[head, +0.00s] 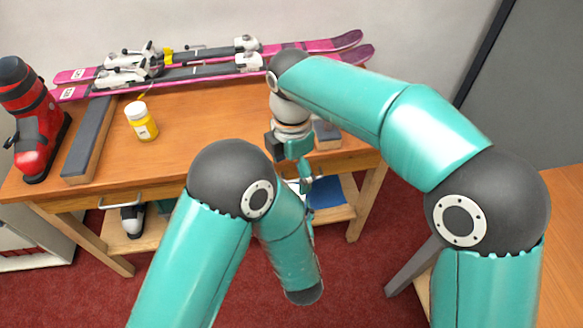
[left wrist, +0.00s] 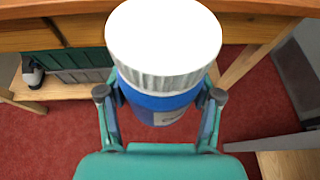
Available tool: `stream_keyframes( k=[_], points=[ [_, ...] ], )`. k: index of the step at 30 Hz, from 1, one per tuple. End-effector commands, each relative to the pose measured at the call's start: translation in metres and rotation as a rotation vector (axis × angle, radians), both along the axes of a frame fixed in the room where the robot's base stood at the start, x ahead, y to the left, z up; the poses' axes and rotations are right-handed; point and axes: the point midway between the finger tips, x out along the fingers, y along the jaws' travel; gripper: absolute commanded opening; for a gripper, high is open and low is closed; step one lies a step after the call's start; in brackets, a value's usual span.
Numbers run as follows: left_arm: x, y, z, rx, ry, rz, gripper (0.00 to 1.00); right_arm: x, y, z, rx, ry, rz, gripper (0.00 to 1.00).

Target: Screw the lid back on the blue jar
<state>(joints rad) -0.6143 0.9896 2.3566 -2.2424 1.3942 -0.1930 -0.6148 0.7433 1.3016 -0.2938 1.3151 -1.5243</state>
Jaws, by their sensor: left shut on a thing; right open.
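The blue jar (left wrist: 160,105) is upright between the fingers of my left gripper (left wrist: 160,97), which is shut on it, in front of the bench edge. A white ribbed lid (left wrist: 163,42) sits over the jar's mouth in the left wrist view; I cannot tell whether it is threaded on. In the head view my left forearm hides most of the jar and left gripper. My right gripper (head: 307,182) points down at the bench's front edge, open, near where the jar is hidden. It does not show in the left wrist view.
On the wooden bench (head: 210,125) stand a yellow jar with a white lid (head: 145,124), a red ski boot (head: 30,120), a long grey-topped block (head: 90,140) and pink skis (head: 200,68) at the back. The bench's middle is clear. A lower shelf (head: 140,240) is underneath.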

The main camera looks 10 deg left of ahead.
Motion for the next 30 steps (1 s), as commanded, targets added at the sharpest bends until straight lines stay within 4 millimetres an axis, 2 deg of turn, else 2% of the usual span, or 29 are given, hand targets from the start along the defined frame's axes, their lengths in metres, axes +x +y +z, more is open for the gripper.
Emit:
stream_keyframes(
  k=[5, 18, 24, 30],
  points=[
    [0.0, 0.0, 0.001, -0.001, -0.002, 0.0, 0.0, 0.0, 0.0, -0.011, -0.002, 0.003, -0.001, 0.86],
    [0.0, 0.0, 0.001, -0.001, -0.002, 0.0, 0.0, 0.0, 0.0, -0.07, -0.002, 0.002, -0.001, 0.86],
    [0.0, 0.0, 0.001, -0.001, -0.002, 0.0, 0.0, 0.0, 0.0, -0.08, -0.001, 0.001, -0.002, 0.86],
    [0.0, 0.0, 0.001, -0.001, -0.002, 0.0, 0.0, 0.0, 0.0, -0.08, -0.001, 0.001, -0.002, 0.86]
  ],
)
